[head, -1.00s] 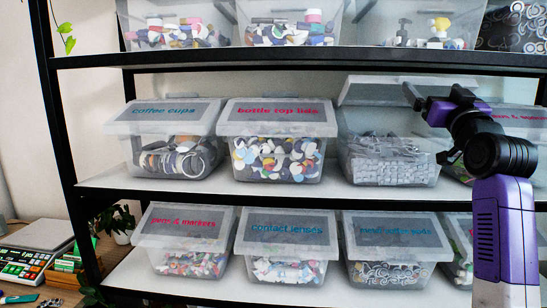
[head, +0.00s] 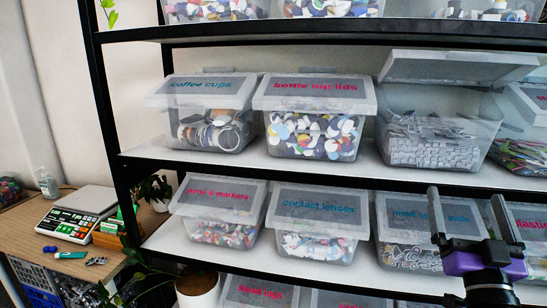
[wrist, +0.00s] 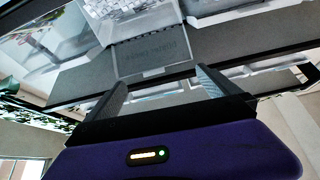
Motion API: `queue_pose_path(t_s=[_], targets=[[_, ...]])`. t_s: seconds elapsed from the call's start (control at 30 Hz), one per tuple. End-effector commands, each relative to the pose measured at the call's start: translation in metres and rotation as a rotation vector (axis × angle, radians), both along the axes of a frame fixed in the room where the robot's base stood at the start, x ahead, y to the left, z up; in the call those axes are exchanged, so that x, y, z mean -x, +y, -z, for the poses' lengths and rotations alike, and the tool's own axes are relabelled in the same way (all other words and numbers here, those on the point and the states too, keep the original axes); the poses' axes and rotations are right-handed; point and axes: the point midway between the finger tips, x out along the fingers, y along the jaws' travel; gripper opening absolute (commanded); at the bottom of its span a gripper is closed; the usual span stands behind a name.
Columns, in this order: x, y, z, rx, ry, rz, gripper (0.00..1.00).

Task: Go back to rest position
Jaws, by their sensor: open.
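My gripper (head: 468,218) is at the lower right of the head view, in front of the lower shelf. Its two fingers point up and stand wide apart with nothing between them. In the wrist view my gripper (wrist: 163,88) also shows open and empty, with shelf boards and bins beyond its fingers. The arm behind it is mostly out of view.
A black-framed shelf (head: 240,163) holds several clear labelled bins. The bin with grey pieces (head: 432,142) has its lid (head: 455,66) raised. A desk at the left carries a scale (head: 72,222). A plant pot (head: 198,292) stands low by the shelf.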

Motion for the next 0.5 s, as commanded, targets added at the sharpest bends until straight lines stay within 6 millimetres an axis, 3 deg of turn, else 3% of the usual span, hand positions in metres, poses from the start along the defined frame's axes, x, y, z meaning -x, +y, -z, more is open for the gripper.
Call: queue_pose_path(t_s=[0.03, 0.2, 0.5], targets=[[0.012, 0.011, 0.022, -0.006, 0.023, -0.009, 1.0], [0.055, 0.043, 0.078, -0.018, 0.084, -0.036, 1.0], [0.143, 0.095, 0.153, -0.033, 0.213, -0.089, 1.0]])
